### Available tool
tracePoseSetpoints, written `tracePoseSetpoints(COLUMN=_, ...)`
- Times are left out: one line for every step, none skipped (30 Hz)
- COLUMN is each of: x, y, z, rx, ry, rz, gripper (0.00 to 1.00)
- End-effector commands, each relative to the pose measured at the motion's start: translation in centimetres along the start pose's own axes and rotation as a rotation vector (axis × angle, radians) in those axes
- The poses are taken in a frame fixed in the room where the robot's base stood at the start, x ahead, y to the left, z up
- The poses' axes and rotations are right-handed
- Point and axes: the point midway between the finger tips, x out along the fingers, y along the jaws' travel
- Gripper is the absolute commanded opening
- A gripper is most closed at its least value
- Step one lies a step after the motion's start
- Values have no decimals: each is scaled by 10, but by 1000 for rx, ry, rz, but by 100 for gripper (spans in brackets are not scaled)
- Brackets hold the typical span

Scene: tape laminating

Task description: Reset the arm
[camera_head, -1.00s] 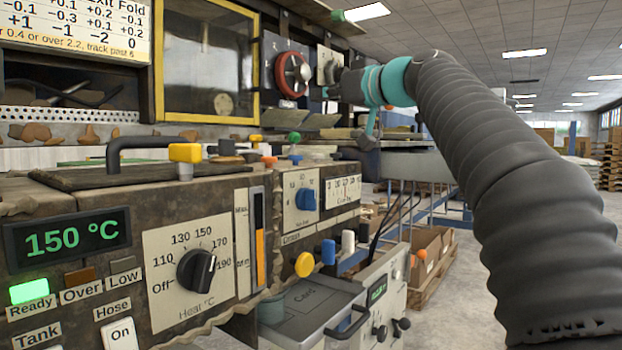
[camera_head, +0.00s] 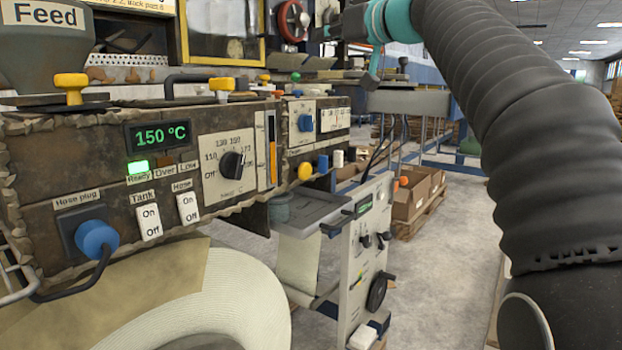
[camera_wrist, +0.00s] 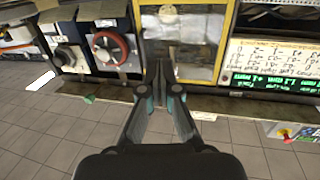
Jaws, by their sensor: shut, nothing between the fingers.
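My arm, in a dark ribbed sleeve with teal joints, reaches in from the right in the head view. My gripper (camera_wrist: 159,70) shows in the wrist view with its two dark fingers together and nothing between them. It points toward a yellow-framed window (camera_wrist: 184,40) on the machine, and I cannot tell that it touches anything.
The machine's control panel (camera_head: 130,165) reads 150 °C with a green Ready light. A blue hose plug (camera_head: 97,238), a Feed hopper (camera_head: 45,45) and a grey side unit (camera_head: 365,255) stand near. Cardboard boxes (camera_head: 415,200) sit behind. Floor at the right is open.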

Motion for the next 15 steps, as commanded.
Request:
tracePoseSetpoints(x=-1, y=-2, z=5, rx=8, ry=-14, rz=4, gripper=0)
tracePoseSetpoints(x=-2, y=-3, z=7, rx=13, ry=-23, rz=8, gripper=0)
tracePoseSetpoints(x=-4, y=-3, z=12, rx=21, ry=-35, rz=13, gripper=0)
tracePoseSetpoints(x=-5, y=-4, z=15, rx=26, ry=-45, rz=17, gripper=0)
tracePoseSetpoints(x=-6, y=-4, z=19, rx=32, ry=-55, rz=22, gripper=0)
tracePoseSetpoints(x=-8, y=-5, z=24, rx=41, ry=-69, rz=29, gripper=0)
tracePoseSetpoints(x=-10, y=-5, z=28, rx=48, ry=-82, rz=35, gripper=0)
tracePoseSetpoints(x=-12, y=-6, z=33, rx=54, ry=-94, rz=42, gripper=0)
tracePoseSetpoints(x=-15, y=-6, z=39, rx=65, ry=-111, rz=51, gripper=0)
tracePoseSetpoints(x=-17, y=-7, z=45, rx=73, ry=-125, rz=59, gripper=0)
tracePoseSetpoints(x=-20, y=-8, z=50, rx=81, ry=-139, rz=66, gripper=0)
tracePoseSetpoints(x=-24, y=-8, z=58, rx=93, ry=-160, rz=78, gripper=0)
tracePoseSetpoints(x=-27, y=-9, z=65, rx=102, ry=-176, rz=86, gripper=0)
tracePoseSetpoints(x=-31, y=-10, z=72, rx=112, ry=-194, rz=96, gripper=0)
tracePoseSetpoints(x=-36, y=-12, z=83, rx=126, ry=-220, rz=111, gripper=0)
